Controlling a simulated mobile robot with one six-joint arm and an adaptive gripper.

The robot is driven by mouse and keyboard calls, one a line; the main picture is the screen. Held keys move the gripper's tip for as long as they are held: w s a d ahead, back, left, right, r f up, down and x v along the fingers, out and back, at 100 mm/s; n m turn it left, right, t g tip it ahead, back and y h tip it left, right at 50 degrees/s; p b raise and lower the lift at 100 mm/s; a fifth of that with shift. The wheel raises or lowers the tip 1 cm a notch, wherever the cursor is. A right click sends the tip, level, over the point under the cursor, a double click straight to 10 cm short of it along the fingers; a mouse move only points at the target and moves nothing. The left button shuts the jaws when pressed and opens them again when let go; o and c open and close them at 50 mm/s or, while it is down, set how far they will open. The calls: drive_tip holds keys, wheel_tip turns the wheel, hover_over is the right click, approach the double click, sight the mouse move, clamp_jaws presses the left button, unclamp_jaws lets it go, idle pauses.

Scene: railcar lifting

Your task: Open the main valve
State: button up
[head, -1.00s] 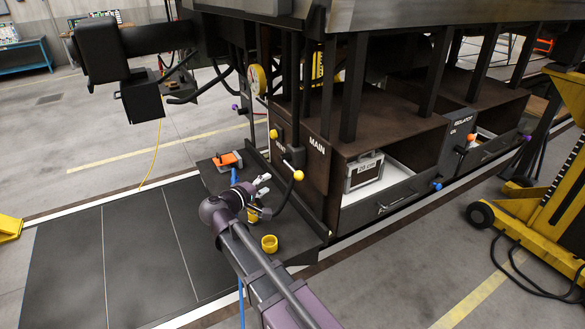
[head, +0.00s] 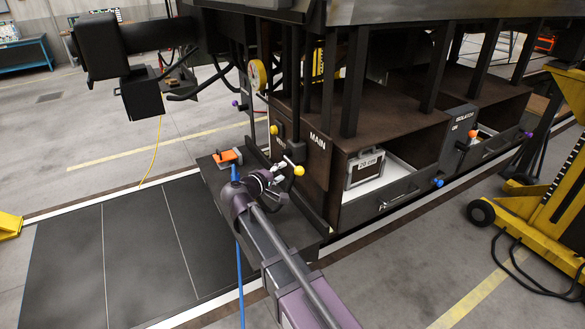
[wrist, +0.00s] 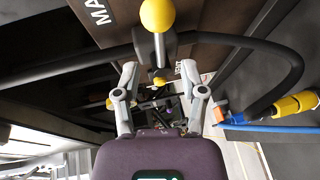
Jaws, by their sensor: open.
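The main valve shows as a lever with a yellow ball knob (head: 299,171) on the dark brown cabinet beside the white MAIN label (head: 319,141). My gripper (head: 279,173) is close to the left of the knob in the head view. In the wrist view my gripper (wrist: 159,69) is open, with its two fingers apart and the lower part of the lever between or just beyond the tips; the exact depth is unclear. Nothing is held.
A thick black hose (wrist: 232,39) curves close to the right finger in the wrist view. An orange item (head: 229,157) lies on the dark ledge to the left. A case (head: 366,168) sits in the open drawer (head: 388,199). A yellow jack (head: 530,215) stands at right.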

sight(293, 164)
drive_tip(key=shift+b+x, duration=0.5)
drive_tip(key=shift+x, duration=2.95)
drive_tip(key=shift+a, duration=0.1)
clamp_jaws()
